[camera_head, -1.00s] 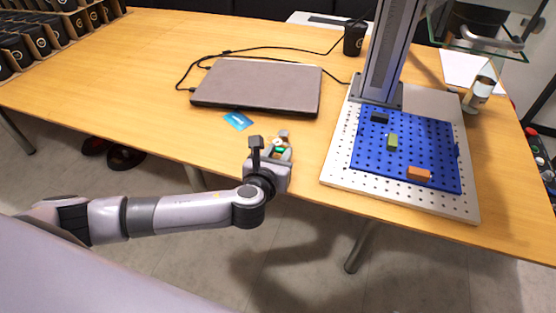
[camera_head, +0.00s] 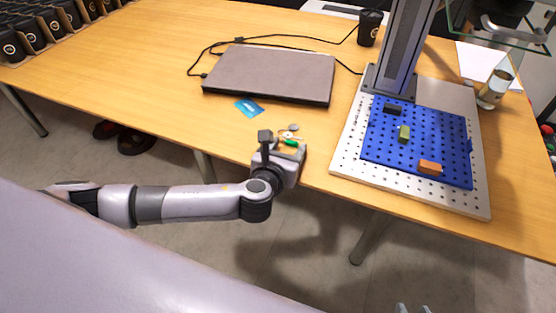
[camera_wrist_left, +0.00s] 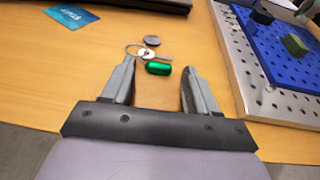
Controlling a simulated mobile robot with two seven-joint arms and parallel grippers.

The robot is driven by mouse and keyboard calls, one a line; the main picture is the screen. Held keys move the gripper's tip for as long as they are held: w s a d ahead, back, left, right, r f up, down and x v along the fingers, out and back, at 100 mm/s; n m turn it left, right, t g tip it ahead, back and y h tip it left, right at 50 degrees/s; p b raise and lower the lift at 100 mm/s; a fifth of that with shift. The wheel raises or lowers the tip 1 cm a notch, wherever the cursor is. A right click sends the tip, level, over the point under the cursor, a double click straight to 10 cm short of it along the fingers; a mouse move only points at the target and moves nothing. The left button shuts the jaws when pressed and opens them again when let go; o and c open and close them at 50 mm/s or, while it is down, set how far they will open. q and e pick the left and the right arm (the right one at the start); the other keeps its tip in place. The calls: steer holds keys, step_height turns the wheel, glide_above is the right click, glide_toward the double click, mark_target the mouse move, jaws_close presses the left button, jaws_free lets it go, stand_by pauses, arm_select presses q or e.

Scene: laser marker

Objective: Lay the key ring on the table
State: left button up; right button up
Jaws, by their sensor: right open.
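The key ring (camera_head: 290,135) lies on the wooden table (camera_head: 140,60) near its front edge. In the left wrist view the key ring (camera_wrist_left: 147,53) shows a thin ring, a metal key, a round grey disc and a green fob (camera_wrist_left: 158,68). My left gripper (camera_head: 283,146) is open at the table's front edge. In the left wrist view its two fingers (camera_wrist_left: 159,72) stand apart on either side of the green fob, with clear gaps. Only the tips of my right gripper (camera_head: 411,308) show at the bottom edge; they are apart, with nothing seen between them.
A closed grey laptop (camera_head: 270,72) and a blue card (camera_head: 249,108) lie behind the key ring. The laser marker's perforated base (camera_head: 345,150) with a blue pegboard (camera_head: 440,150) and small blocks is at the right. A black cup (camera_head: 369,28) stands at the back.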

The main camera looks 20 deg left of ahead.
arm_select(q)
steer(key=p+v, duration=0.1)
steer(key=v, duration=1)
steer(key=s+d+f+n+g+h, duration=0.35)
steer(key=f+n, duration=0.25)
steer(key=n, duration=0.4)
steer(key=s+a+f+n, duration=0.4)
steer(key=n, duration=0.7)
steer(key=s+a+f+n, duration=0.3)
steer(key=s+f+n, duration=0.1)
steer(key=n, duration=0.8)
steer(key=shift+s+a+n+g+y, duration=0.3)
steer(key=shift+s+a+g+y, duration=0.15)
steer(key=shift+s, duration=0.2)
steer(key=shift+p, duration=0.3)
steer(key=r+p, duration=0.2)
steer(key=p, duration=0.1)
steer(key=r+p, duration=0.3)
steer(key=shift+s+a+r, duration=0.15)
steer(key=shift+a+r, duration=0.05)
steer(key=shift+r, duration=0.1)
